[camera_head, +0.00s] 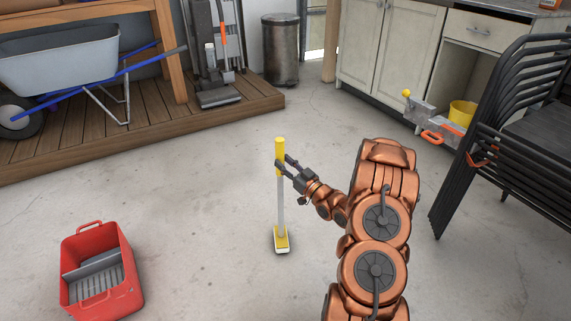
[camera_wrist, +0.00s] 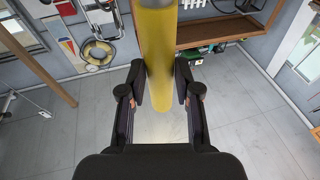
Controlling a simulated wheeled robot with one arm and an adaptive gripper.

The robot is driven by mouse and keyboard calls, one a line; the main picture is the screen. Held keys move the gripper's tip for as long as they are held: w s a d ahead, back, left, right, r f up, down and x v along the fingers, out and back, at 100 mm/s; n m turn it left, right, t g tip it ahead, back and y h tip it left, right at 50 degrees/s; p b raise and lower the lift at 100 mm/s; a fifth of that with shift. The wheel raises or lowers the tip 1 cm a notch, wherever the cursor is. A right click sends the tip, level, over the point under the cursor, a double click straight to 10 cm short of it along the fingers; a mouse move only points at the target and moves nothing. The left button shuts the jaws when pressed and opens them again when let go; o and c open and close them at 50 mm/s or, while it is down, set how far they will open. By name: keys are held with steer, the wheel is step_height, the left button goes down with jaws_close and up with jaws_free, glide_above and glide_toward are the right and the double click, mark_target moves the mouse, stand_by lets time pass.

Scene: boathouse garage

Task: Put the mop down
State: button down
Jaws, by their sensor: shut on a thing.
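The mop (camera_head: 281,205) has a yellow top grip, a pale grey shaft and a yellow and white head. It stands about upright over the concrete floor left of my arm in the head view. In the wrist view the yellow grip (camera_wrist: 158,45) runs between the two black fingers (camera_wrist: 162,85). The mop's head appears at floor level, but I cannot tell whether it touches the floor.
A red bucket (camera_head: 126,264) stands on the floor at lower left. A wooden platform (camera_head: 150,122) with a wheelbarrow (camera_head: 65,60) is at the back left. A metal bin (camera_head: 281,50) stands behind. Stacked black chairs (camera_head: 500,100) are at right. Floor around the mop is clear.

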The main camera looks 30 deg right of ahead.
steer(key=shift+f, duration=0.25)
steer(key=c, duration=0.7)
jaws_free()
steer(key=shift+v, duration=6)
steer(key=shift+d, duration=0.1)
jaws_close()
